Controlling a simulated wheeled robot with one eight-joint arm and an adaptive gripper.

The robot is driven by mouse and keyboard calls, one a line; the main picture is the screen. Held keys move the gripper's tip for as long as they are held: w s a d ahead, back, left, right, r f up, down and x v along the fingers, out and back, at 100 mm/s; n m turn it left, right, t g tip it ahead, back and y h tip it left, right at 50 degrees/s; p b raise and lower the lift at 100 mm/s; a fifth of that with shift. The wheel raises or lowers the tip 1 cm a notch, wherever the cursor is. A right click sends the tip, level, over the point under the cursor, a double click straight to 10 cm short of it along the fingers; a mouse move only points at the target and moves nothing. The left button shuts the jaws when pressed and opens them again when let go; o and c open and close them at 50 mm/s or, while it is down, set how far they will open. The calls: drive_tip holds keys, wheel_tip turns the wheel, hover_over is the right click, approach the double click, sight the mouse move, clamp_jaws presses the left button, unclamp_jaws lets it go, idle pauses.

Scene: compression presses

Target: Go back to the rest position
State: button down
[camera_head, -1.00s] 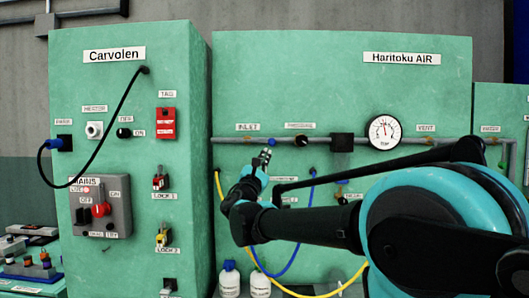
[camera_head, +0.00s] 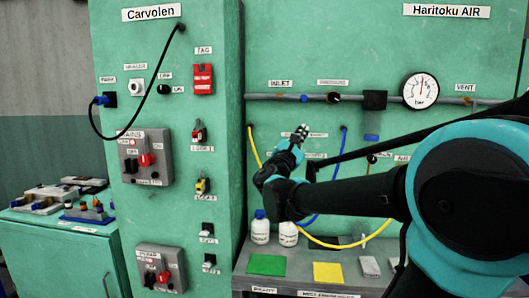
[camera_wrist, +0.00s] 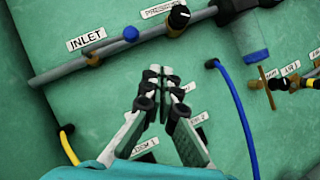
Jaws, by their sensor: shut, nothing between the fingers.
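My gripper (camera_head: 300,131) is shut and empty in front of the green Haritoku AIR panel (camera_head: 290,50), below the grey pipe (camera_head: 290,97) with its INLET label. In the wrist view the fingertips (camera_wrist: 163,72) are together, with the panel behind them and the blue inlet knob (camera_wrist: 131,34) above and to the left. The gripper appears apart from the pipe and the hoses. My arm reaches in from the right, bent, and covers part of the panel's lower right.
A blue hose (camera_head: 343,150) and a yellow hose (camera_head: 253,145) hang near my gripper. Two white bottles (camera_head: 260,228) stand on the grey shelf (camera_head: 240,280) below, by green and yellow mats. The Carvolen cabinet (camera_head: 150,220) with switches stands left.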

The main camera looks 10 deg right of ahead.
drive_tip(key=s+d+f+m+g+y, duration=0.1)
drive_tip(key=s+d+f+m+g, duration=0.25)
drive_tip(key=f, duration=0.55)
drive_tip(key=s+d+f+m+g+y, duration=0.1)
drive_tip(key=s+d+f+m+g, duration=0.3)
drive_tip(key=f, duration=0.6)
drive_tip(key=s+d+f+m+g+y, duration=0.1)
drive_tip(key=s+d+f+m+g, duration=0.15)
drive_tip(key=f+m, duration=0.45)
drive_tip(key=s+a+f+m+g+y, duration=0.2)
drive_tip(key=s+a+f+y, duration=0.3)
drive_tip(key=f, duration=0.6)
drive_tip(key=s+a+f+m+g+y, duration=0.2)
drive_tip(key=s+a+f+m+y, duration=0.2)
drive_tip(key=s+a+f, duration=0.5)
wheel_tip(320, 180, down, 2)
drive_tip(key=shift+f+y, duration=0.1)
drive_tip(key=shift+y, duration=0.7)
drive_tip(key=shift+s+m, duration=0.1)
drive_tip(key=shift+m, duration=0.15)
